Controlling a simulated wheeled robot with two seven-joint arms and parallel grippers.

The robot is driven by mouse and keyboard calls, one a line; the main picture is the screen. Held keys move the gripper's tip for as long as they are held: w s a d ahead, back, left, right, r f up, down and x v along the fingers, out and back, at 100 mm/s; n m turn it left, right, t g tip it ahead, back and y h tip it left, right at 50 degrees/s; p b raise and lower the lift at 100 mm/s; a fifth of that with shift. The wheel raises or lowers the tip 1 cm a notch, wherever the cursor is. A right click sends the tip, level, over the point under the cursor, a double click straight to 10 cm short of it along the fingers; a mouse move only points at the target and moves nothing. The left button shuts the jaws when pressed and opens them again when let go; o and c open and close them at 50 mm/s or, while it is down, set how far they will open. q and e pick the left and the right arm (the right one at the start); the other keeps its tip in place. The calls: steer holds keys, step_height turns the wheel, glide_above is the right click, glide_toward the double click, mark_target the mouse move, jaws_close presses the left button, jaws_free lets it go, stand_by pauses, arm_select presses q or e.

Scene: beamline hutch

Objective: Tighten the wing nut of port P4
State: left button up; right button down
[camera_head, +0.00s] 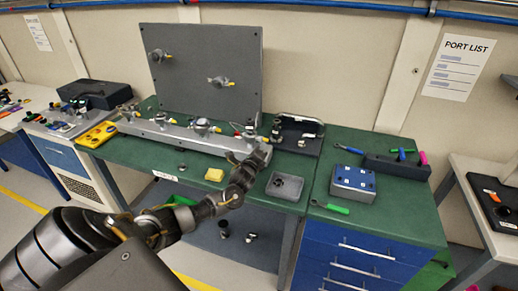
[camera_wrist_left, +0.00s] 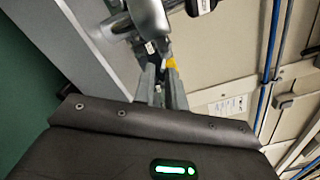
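A long grey rail (camera_head: 170,130) on the green bench carries several metal ports with small coloured tags; their labels are too small to read, so I cannot tell which is P4. My left arm reaches over the bench, and its gripper (camera_head: 262,150) is at the rail's right end, by the rightmost port (camera_head: 249,131). In the left wrist view, the two fingers (camera_wrist_left: 162,84) are close together just below a metal fitting (camera_wrist_left: 150,18) with a yellow tag (camera_wrist_left: 171,63). A dark part shows between the fingertips. The wing nut's grip contact is unclear. My right gripper is out of view.
A grey upright panel (camera_head: 205,50) with two more fittings stands behind the rail. A green-handled tool (camera_head: 331,207) lies near the front edge.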

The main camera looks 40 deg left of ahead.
arm_select(q)
steer(key=b+v, duration=0.2)
steer(key=v, duration=0.8)
steer(key=shift+s, duration=0.35)
steer(key=shift+d, duration=0.2)
